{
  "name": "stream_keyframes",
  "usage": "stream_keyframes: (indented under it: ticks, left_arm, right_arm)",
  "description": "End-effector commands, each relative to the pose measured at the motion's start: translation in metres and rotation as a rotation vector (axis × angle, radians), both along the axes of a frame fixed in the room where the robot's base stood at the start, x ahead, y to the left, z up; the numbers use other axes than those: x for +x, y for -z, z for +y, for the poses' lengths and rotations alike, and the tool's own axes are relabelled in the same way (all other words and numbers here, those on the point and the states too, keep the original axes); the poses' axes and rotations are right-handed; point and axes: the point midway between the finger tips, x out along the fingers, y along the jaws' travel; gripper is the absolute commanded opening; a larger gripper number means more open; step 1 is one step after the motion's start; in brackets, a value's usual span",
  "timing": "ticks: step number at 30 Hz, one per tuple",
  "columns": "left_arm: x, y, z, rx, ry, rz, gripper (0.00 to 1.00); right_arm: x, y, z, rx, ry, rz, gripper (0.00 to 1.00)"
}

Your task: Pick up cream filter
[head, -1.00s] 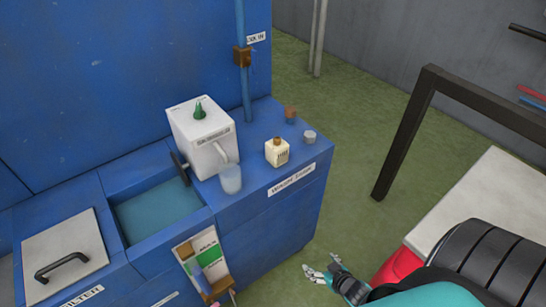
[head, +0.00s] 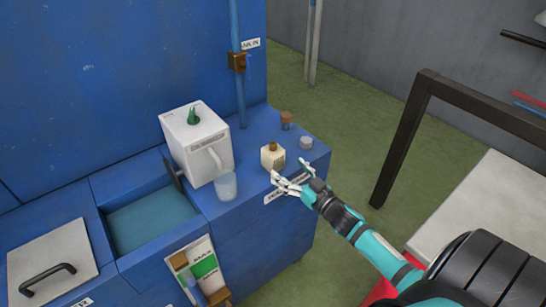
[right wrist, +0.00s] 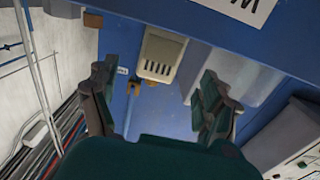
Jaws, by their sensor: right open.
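The cream filter (head: 271,156), a small cream block with a brown cap and dark marks on its side, stands upright near the front edge of the blue counter. In the right wrist view the slotted cream filter (right wrist: 160,56) shows ahead, between the two open fingers. My right gripper (head: 288,178) is at the counter's front edge, just in front of the filter and slightly to its right. It is open and empty, its fingers pointing toward the counter. A small gap seems to lie between fingers and filter. My left gripper is out of view.
The blue counter (head: 245,200) also bears a white box (head: 207,153) with a green cone, a pale translucent cup (head: 226,186), a brown cylinder (head: 287,119) and a small grey piece (head: 306,143). A blue pipe (head: 240,90) rises behind. A dark frame (head: 400,150) stands to the right.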

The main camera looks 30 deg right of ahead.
Motion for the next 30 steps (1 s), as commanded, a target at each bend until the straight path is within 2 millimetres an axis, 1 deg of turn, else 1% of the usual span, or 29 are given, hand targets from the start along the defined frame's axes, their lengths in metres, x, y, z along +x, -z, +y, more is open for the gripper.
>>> stream_keyframes:
  ticks: [1,3,11,15,19,22,28,29,30]
  left_arm:
    - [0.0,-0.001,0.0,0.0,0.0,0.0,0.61]
    - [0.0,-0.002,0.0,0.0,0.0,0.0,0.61]
    - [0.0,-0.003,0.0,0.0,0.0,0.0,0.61]
    - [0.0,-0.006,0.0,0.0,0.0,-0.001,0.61]
    - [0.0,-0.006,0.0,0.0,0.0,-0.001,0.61]
    - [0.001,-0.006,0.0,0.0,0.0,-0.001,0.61]
    - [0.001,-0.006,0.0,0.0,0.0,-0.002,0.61]
    - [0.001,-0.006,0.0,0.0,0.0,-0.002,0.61]
    - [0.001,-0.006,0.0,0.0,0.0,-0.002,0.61]
  right_arm:
    - [0.01,-0.002,0.0,-0.001,0.001,-0.002,0.81]
    - [0.02,-0.001,0.001,0.0,0.001,-0.001,0.81]
    - [0.039,0.0,0.003,0.0,0.001,0.0,0.81]
    - [0.06,0.0,0.004,0.001,0.002,-0.001,0.81]
    - [0.077,0.002,0.005,0.001,0.001,0.0,0.81]
    - [0.083,0.002,0.005,0.0,0.001,0.001,0.81]
    - [0.083,0.003,0.006,0.0,0.001,0.002,0.81]
    - [0.083,0.003,0.006,0.0,0.001,0.002,0.79]
    - [0.083,0.003,0.006,0.0,0.001,0.002,0.74]
